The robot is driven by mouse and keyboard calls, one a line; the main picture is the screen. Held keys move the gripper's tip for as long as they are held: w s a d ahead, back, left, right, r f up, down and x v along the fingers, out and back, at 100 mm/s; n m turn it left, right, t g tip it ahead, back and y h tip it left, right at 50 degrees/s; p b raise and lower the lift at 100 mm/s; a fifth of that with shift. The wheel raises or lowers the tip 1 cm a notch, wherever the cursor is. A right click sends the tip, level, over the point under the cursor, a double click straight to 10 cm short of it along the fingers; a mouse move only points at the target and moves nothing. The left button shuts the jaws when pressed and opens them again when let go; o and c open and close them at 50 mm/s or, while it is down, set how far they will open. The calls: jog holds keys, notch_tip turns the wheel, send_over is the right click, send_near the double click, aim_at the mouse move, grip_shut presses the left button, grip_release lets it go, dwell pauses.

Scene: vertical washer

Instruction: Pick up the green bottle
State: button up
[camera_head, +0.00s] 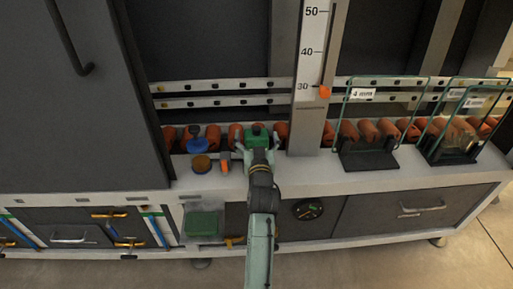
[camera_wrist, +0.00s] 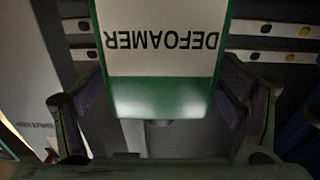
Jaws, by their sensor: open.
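The green bottle (camera_head: 257,138) stands on the light counter near its back, in front of a row of red-orange cylinders. In the wrist view the bottle (camera_wrist: 162,98) fills the upper middle, with a white label reading DEFOAMER, seen upside down. My gripper (camera_head: 258,151) is at the near side of the bottle, its fingers spread to the left and right. In the wrist view the fingers are apart on either side of the bottle, with visible space between. My gripper and arm hide the bottle's lower part in the head view.
A grey post with a scale (camera_head: 310,110) rises close on the right. Wire-framed racks (camera_head: 367,152) stand farther right.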

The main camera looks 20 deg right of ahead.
jog(key=shift+c, duration=0.6)
jog(key=c, duration=1.6)
jog(key=shift+r, duration=0.1)
jog(key=shift+c, duration=1.2)
jog(key=shift+r, duration=0.1)
